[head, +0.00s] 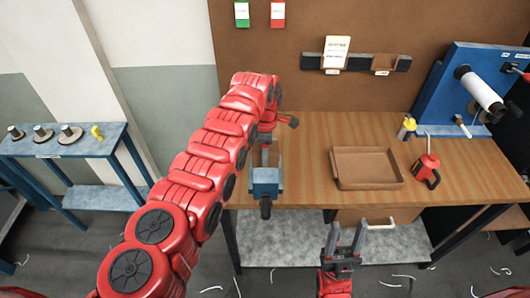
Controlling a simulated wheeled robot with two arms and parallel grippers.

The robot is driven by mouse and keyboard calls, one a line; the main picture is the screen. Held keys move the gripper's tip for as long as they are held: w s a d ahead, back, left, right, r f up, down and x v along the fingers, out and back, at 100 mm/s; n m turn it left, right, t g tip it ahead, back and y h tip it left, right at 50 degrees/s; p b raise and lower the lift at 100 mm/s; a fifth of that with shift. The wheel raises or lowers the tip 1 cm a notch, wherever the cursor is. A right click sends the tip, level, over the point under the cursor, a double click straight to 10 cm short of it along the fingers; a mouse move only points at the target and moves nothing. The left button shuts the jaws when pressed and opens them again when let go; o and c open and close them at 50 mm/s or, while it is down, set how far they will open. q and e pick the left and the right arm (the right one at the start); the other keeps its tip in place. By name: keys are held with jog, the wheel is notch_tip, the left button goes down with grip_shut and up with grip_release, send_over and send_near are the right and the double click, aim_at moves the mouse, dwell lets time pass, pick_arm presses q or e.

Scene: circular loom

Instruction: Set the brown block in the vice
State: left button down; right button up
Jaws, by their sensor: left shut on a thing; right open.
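The blue vice (266,181) is mounted at the front edge of the wooden workbench, left of its middle. My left arm reaches in from the lower left and bends down behind the vice. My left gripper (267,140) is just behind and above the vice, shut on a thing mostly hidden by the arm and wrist. My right gripper (345,238) is open and empty, fingers up, in front of the bench.
A brown tray (336,179) lies on the workbench (300,150) right of the vice. A red can (428,170), a yellow-topped bottle (407,128) and a blue spool stand (460,85) are farther right. A blue side table (85,147) with metal pieces stands at left.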

pick_arm(q)
jog(key=shift+f+b, duration=0.4)
jog(key=shift+f, duration=0.1)
jog(key=shift+s+r, duration=0.1)
jog(key=shift+s, duration=0.05)
jog(key=shift+r, duration=0.1)
dwell(0.4)
jog(key=shift+f, duration=0.35)
jog(key=shift+r, duration=0.2)
